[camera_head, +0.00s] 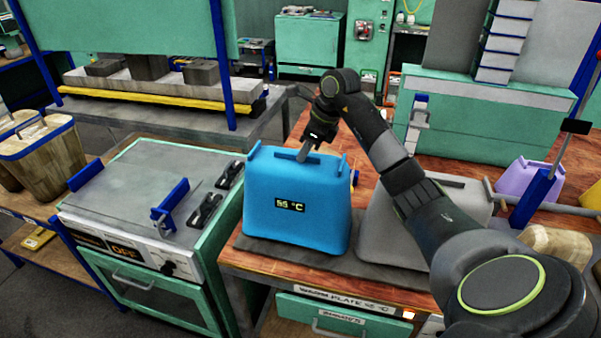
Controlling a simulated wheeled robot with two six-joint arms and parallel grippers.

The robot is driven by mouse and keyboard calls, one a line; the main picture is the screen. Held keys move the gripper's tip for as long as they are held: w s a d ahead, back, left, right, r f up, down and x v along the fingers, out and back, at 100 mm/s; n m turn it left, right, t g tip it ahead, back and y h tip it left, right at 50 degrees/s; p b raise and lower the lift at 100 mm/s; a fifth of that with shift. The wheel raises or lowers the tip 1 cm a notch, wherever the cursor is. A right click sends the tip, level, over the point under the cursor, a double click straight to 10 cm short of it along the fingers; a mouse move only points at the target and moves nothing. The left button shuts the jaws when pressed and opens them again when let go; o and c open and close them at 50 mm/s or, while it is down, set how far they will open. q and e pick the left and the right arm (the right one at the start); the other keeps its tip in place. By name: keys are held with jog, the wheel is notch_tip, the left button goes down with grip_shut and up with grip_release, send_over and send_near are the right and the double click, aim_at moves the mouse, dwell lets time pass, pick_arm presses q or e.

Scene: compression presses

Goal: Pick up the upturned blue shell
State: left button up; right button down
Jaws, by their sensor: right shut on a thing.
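The upturned blue shell (315,225) stands on a dark plate at the front of the wooden bench, with a small display reading 55 °C on its front. My right gripper (304,152) reaches down from above at the shell's top edge, and its jaws are shut on the shell there. The fingertips are partly hidden by the gripper body and the shell. My left gripper does not show.
A grey shell (385,228) stands close to the right of the blue one, partly behind my right arm. A green machine with a grey top (140,175) and blue handle stands to the left. A purple container (525,180) is at the right.

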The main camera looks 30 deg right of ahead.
jog(key=shift+r+p, duration=0.45)
jog(key=shift+p, duration=0.1)
notch_tip(320, 180, up, 7)
jog(key=b, duration=0.3)
jog(key=shift+r+p, duration=1.25)
jog(key=shift+r, duration=0.1)
